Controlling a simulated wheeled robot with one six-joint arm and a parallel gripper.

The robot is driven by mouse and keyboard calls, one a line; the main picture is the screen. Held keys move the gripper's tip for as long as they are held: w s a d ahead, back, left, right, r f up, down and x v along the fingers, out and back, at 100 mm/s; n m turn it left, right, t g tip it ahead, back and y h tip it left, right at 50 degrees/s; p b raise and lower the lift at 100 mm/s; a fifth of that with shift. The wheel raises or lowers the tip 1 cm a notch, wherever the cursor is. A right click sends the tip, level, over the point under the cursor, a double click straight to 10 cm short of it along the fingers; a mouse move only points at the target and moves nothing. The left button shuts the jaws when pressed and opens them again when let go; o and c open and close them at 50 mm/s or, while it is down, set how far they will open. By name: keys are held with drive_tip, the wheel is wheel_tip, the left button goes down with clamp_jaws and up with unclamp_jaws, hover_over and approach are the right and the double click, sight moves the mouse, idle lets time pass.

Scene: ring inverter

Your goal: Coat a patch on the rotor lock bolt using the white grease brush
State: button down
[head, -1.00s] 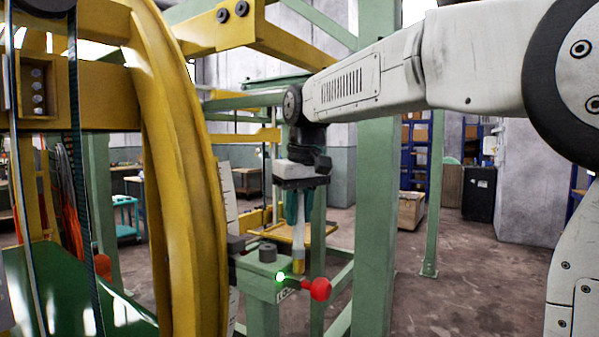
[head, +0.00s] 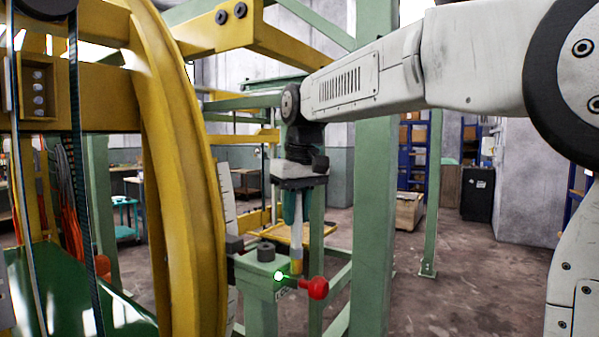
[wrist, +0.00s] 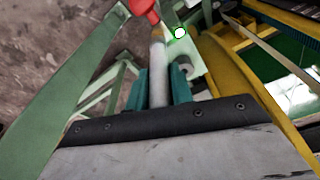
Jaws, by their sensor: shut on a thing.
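A large yellow ring (head: 180,170) stands close on the left of the green block. A dark round stud (head: 266,252) sits on top of the block. A green post (head: 374,200) rises right of my gripper. Floor at the right is open.

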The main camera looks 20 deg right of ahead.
drive_tip(key=shift+s+a+f, duration=0.15)
drive_tip(key=shift+a, duration=0.45)
drive_tip(key=shift+w+d, duration=0.55)
drive_tip(key=shift+d, duration=0.3)
drive_tip(key=shift+r, duration=4)
